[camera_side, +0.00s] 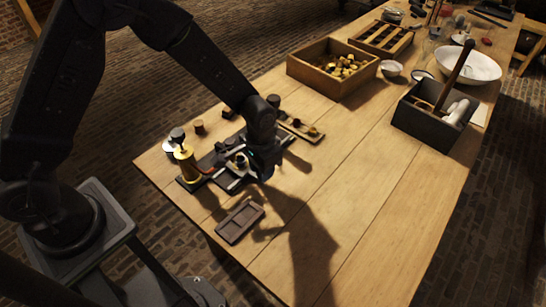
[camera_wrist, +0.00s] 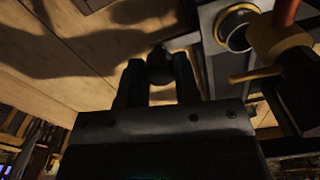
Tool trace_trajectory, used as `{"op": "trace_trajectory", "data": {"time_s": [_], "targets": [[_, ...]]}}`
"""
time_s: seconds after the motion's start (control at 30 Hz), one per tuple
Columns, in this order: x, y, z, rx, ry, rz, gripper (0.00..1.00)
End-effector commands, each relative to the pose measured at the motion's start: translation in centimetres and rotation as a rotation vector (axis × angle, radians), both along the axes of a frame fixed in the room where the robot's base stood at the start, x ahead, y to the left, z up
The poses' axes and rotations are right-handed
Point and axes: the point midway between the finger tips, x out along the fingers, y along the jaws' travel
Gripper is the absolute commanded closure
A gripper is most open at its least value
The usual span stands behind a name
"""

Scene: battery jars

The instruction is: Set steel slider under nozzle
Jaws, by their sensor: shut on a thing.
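The steel slider (camera_wrist: 207,55) shows as a pale flat plate in the wrist view, with a brass-rimmed round cup (camera_wrist: 237,27) on it. A dark knob (camera_wrist: 159,66) at its side sits between the two fingers of my gripper (camera_wrist: 158,82), which is shut on it. In the side view my gripper (camera_side: 262,172) is low over the near side of the dark fixture. The brass dispenser (camera_side: 187,161) stands at the fixture's left end. My wrist hides part of the slider there.
A dark shallow tray (camera_side: 240,221) lies in front of the fixture. A small wooden tray (camera_side: 302,130) is behind it. A wooden box of brass pieces (camera_side: 307,77) and a dark tool box (camera_side: 418,121) stand farther back. The right front of the table (camera_side: 375,225) is clear.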

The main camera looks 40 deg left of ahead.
Motion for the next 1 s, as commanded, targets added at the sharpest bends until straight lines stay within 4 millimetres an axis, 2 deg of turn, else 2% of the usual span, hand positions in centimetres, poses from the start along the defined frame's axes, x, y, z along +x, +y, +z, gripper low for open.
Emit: {"op": "trace_trajectory", "data": {"time_s": [0.03, 0.17, 0.5, 0.53, 0.8, 1.0], "targets": [[-1.0, -0.1, 0.1, 0.0, 0.0, -0.002, 1.0], [-2.4, -0.1, 0.1, 0.0, -0.001, -0.001, 1.0], [-3.0, 0.0, 0.0, 0.001, 0.007, -0.001, 1.0], [-3.1, 0.0, 0.0, 0.002, 0.008, -0.001, 0.7], [-2.9, 0.0, 0.0, 0.001, 0.004, -0.001, 0.45], [-2.8, 0.0, 0.0, 0.0, 0.002, 0.0, 0.45]]}}
